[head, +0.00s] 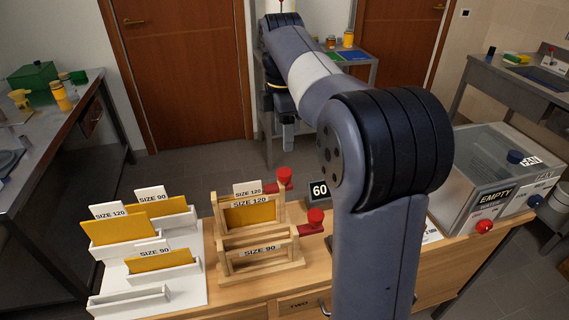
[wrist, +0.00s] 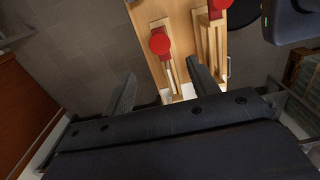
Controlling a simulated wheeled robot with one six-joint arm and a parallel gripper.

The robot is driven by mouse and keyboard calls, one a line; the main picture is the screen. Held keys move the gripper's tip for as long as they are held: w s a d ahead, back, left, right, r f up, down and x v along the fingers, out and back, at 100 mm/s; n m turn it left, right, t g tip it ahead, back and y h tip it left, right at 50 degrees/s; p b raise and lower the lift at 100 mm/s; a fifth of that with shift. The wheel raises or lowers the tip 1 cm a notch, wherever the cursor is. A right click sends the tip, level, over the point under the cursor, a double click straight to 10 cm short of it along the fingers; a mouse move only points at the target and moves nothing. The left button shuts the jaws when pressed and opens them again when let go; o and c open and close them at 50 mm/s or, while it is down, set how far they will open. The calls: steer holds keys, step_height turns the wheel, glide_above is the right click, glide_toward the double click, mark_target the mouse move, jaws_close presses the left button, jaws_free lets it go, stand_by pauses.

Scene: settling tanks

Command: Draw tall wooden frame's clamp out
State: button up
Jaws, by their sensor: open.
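The tall wooden frame (head: 280,212), labelled SIZE 120, stands on the bench behind a lower wooden frame and holds a yellow panel (head: 250,216). Its clamp has a red knob (head: 285,176) at the frame's right end. In the wrist view this red knob (wrist: 160,44) shows just beyond the fingertips, roughly between them. My gripper (wrist: 162,70) is open and empty. In the head view my gripper (head: 287,140) hangs above and behind the clamp, apart from it.
The lower frame (head: 262,268), labelled SIZE 90, has its own red clamp knob (head: 315,216) close in front. A dark sign reading 60 (head: 319,191) stands beside the clamps. White racks (head: 150,285) with yellow panels are left; a grey tank (head: 490,165) is right.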

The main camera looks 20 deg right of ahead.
mark_target(284, 172)
step_height(284, 172, down, 11)
steer(key=shift+d+r+b, duration=0.1)
steer(key=shift+r+b, duration=0.1)
steer(key=shift+b, duration=0.1)
steer(key=shift+c, duration=0.6)
jaws_close()
